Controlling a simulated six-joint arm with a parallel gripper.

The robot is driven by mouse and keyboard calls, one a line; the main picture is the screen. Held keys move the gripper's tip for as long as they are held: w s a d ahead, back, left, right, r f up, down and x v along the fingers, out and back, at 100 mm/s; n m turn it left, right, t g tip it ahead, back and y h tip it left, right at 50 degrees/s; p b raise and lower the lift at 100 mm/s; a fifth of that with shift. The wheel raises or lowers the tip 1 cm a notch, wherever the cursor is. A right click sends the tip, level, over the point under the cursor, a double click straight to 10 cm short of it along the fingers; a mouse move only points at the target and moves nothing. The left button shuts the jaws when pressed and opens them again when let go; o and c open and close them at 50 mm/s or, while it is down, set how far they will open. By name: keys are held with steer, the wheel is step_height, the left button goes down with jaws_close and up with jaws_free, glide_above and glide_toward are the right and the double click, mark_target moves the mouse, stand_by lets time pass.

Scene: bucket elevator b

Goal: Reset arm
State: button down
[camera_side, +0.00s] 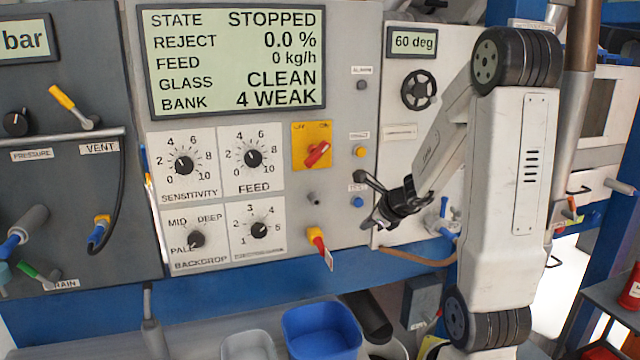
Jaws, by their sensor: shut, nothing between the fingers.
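My gripper (368,203) is black and sits in front of the right edge of the grey control panel (345,130), near the blue button (357,202). It is shut and empty. My arm reaches in from the right and bends at a high elbow. The display (236,58) reads STOPPED, reject 0.0 %, feed 0 kg/h, glass CLEAN and bank 4 WEAK. I cannot tell whether the gripper touches the panel.
The panel carries several dials, a red switch on a yellow plate (313,146) and a red-and-yellow lever (319,244). A black handwheel (418,90) is under the 60 deg display (412,42). A blue bin (321,328) and grey bin (248,345) stand below.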

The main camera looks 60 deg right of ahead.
steer(key=w+a+f+n+g+y, duration=0.1)
steer(key=a+f+n+g, duration=0.2)
steer(key=a+n, duration=1.1)
steer(key=a+f+n+g+y, duration=0.2)
steer(key=a+n, duration=1.2)
steer(key=n, duration=0.7)
steer(key=shift+w+f+g, duration=0.35)
steer(key=shift+f+g, duration=0.05)
steer(key=shift+f, duration=0.3)
steer(key=shift+a, duration=0.1)
